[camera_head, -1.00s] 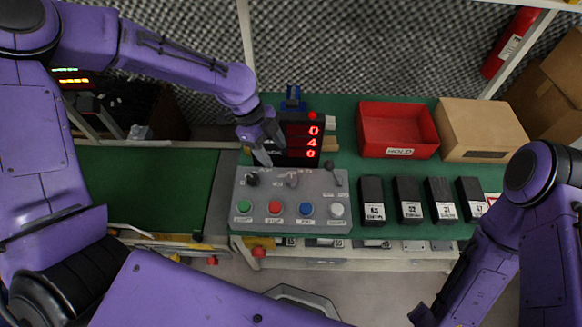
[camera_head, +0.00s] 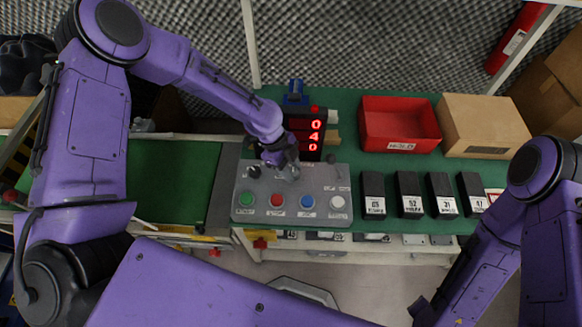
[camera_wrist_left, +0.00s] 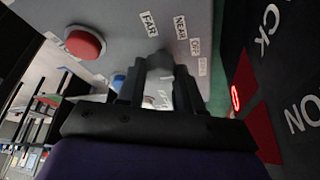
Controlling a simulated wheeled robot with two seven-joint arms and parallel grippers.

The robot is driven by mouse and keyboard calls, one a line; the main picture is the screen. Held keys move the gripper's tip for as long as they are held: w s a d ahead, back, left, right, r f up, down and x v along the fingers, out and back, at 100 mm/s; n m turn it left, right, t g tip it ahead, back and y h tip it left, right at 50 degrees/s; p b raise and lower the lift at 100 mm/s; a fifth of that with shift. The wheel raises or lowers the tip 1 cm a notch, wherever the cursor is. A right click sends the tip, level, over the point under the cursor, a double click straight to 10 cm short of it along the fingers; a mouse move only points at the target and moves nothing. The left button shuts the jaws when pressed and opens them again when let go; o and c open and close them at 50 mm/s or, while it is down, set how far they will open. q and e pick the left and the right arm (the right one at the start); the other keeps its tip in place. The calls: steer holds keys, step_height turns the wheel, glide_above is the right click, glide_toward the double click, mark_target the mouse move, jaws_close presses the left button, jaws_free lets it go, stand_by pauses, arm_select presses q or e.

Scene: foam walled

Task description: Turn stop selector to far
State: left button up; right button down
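The grey control panel (camera_head: 245,205) lies on the green bench and carries green, red, blue and white buttons. The left gripper (camera_head: 289,173) is over the upper middle of the panel and hides the knob there. In the left wrist view, the left gripper (camera_wrist_left: 158,88) has its two fingers apart, with a grey selector knob (camera_wrist_left: 159,64) between their tips. I cannot tell whether they press on it. The labels FAR (camera_wrist_left: 149,24), NEAR (camera_wrist_left: 180,25) and OFF (camera_wrist_left: 195,47) are printed beyond the knob. A dark end of my right arm shows at the bottom right; its fingers are unclear.
A red digit display (camera_head: 305,135) stands behind the panel. A red bin (camera_head: 400,125), a cardboard box (camera_head: 485,125) and several black blocks (camera_head: 409,195) are to the right.

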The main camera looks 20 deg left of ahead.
arm_select(q)
steer(key=shift+r+n, duration=0.1)
steer(key=shift+n, duration=0.3)
steer(key=n+t+p, duration=0.1)
steer(key=n, duration=0.2)
steer(key=shift+s+t+p, duration=0.1)
steer(key=shift+t+p, duration=0.2)
steer(key=n+t+p, duration=0.1)
steer(key=n, duration=0.1)
steer(key=n+p, duration=0.1)
steer(key=n, duration=0.2)
steer(key=shift+s+d+t+y, duration=0.1)
steer(key=shift+t+y, duration=0.3)
steer(key=n+t+y+p, duration=0.1)
steer(key=n+p, duration=0.1)
steer(key=n, duration=0.2)
steer(key=shift+d+r+n, duration=0.1)
steer(key=shift+n, duration=0.3)
steer(key=n+y+p, duration=0.1)
steer(key=n+y, duration=0.1)
steer(key=n, duration=0.2)
steer(key=shift+d+t+p, duration=0.1)
steer(key=shift+t+p, duration=0.2)
steer(key=shift+t, duration=0.1)
steer(key=shift+s+n, duration=0.1)
steer(key=shift+n, duration=0.2)
steer(key=o, duration=1)
steer(key=shift+o, duration=0.2)
steer(key=shift+s, duration=0.1)
